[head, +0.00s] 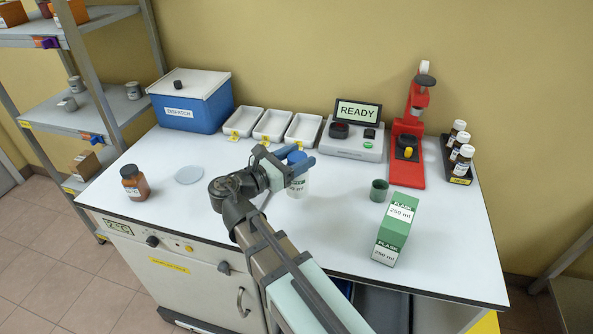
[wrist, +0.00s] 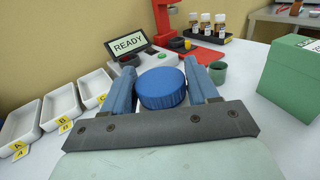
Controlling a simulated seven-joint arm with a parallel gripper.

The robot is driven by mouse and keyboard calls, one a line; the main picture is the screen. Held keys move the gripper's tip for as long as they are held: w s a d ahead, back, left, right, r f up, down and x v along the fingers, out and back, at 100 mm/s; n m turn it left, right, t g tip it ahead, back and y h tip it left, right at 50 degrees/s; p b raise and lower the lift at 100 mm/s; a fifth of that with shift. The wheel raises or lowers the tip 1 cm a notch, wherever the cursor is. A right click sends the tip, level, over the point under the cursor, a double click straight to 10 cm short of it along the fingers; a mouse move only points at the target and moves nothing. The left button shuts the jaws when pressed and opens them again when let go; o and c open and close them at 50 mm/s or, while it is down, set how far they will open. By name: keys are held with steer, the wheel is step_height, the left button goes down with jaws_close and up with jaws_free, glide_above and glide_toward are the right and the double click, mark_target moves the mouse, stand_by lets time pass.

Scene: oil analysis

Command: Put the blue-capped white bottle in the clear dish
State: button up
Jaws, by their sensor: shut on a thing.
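The white bottle (head: 298,187) with the blue cap (head: 296,157) stands upright near the middle of the table, partly hidden by my arm. My gripper (head: 290,170) is shut on the bottle near its cap. In the wrist view the blue cap (wrist: 161,88) sits between the two blue fingers of my gripper (wrist: 163,85). I cannot tell whether the bottle's base touches the table. The clear dish (head: 188,175) lies flat and empty on the table, left of my gripper.
A brown jar (head: 135,184) stands left of the dish. White trays (head: 272,125) and the READY device (head: 355,138) line the back. A green cup (head: 379,190) and a green flask box (head: 394,230) stand to the right. The front left of the table is clear.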

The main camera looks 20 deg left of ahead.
steer(key=shift+f, duration=2.15)
steer(key=o, duration=1.3)
steer(key=shift+a, duration=0.1)
steer(key=v, duration=1.1)
steer(key=shift+o, duration=0.7)
steer(key=shift+s+a, duration=0.25)
steer(key=shift+s, duration=0.15)
